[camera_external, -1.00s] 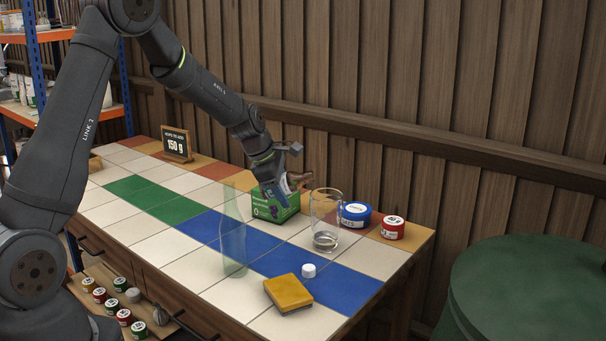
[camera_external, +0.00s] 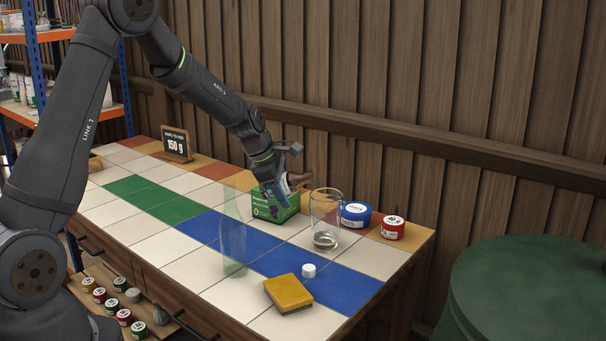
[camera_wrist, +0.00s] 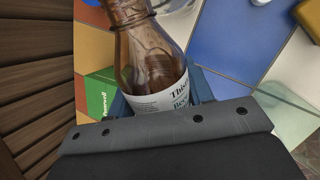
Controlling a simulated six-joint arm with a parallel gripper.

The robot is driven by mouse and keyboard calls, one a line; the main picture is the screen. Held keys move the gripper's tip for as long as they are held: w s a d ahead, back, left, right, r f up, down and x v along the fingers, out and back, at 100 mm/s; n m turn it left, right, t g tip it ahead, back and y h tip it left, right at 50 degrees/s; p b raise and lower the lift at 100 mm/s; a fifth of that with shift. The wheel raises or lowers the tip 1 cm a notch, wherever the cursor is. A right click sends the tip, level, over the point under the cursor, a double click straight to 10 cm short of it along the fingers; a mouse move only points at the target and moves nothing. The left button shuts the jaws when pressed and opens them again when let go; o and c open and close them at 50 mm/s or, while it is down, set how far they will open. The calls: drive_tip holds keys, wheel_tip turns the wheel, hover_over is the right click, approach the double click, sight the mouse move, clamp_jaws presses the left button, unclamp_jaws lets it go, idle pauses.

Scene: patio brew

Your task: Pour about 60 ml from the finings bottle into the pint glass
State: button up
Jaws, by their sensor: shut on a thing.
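My gripper (camera_external: 276,196) is shut on a brown glass bottle with a white label, which the wrist view shows between the jaws (camera_wrist: 158,70). In the external view the bottle (camera_external: 300,178) is strongly tilted, its neck to the right, near the pint glass rim. Most of its body is hidden by my gripper. The label is only partly readable, so I cannot confirm that it is the finings bottle. The clear pint glass (camera_external: 326,216) stands upright on the tiles with a little liquid at its bottom. No falling stream can be made out.
A green box (camera_external: 262,209) stands behind my gripper. Blue (camera_external: 356,215) and red (camera_external: 393,228) tubs stand right of the glass. A tall clear green bottle (camera_external: 233,245), a white cap (camera_external: 309,270) and a yellow sponge (camera_external: 288,293) are in front.

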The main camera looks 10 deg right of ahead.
drive_tip(key=shift+d+r+h, duration=0.1)
drive_tip(key=shift+h, duration=0.2)
idle(0.4)
